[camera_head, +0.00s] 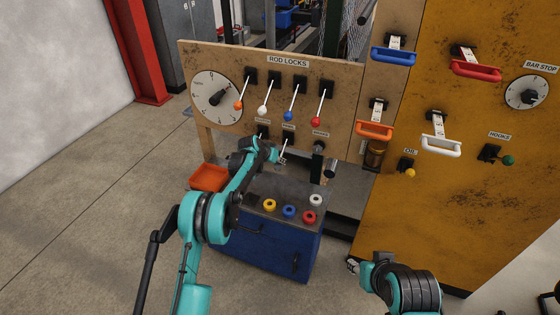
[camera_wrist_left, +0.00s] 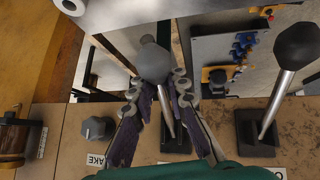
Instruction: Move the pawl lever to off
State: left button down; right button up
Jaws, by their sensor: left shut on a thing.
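A lever with a grey faceted knob (camera_wrist_left: 154,65) and a metal stem stands between my left gripper's fingers in the left wrist view. It is the middle of the row below the rod locks, and its label is too small to read. My left gripper (camera_wrist_left: 160,98) is shut on it, around the stem just below the knob. In the head view my left gripper (camera_head: 279,157) is at this row and mostly covers the lever. My right gripper (camera_head: 354,265) is low at the bottom, far from the lever, and its fingers are not clear.
A second dark-knobbed lever (camera_wrist_left: 290,60) stands right of the held one in the wrist view; a grey brake knob (camera_wrist_left: 97,129) is to its left. Four-coloured rod lock levers (camera_head: 290,100) hang above. A blue cabinet (camera_head: 270,245) with coloured rings stands below, beside an orange bin (camera_head: 208,178).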

pick_arm(q)
jog(key=shift+s+a+r+g+y+p, duration=0.1)
jog(key=shift+s+r+g+y+p, duration=0.1)
jog(key=shift+r+g+p, duration=0.3)
jog(key=shift+s+a+r+g+y+p, duration=0.1)
jog(key=shift+s+r+g+y+p, duration=0.1)
jog(key=shift+r+g+p, duration=0.3)
jog(key=shift+r+p, duration=0.3)
jog(key=shift+p, duration=0.15)
jog(key=shift+s+r+p, duration=0.2)
jog(key=shift+r+p, duration=0.4)
jog(key=shift+r, duration=0.3)
dwell(0.3)
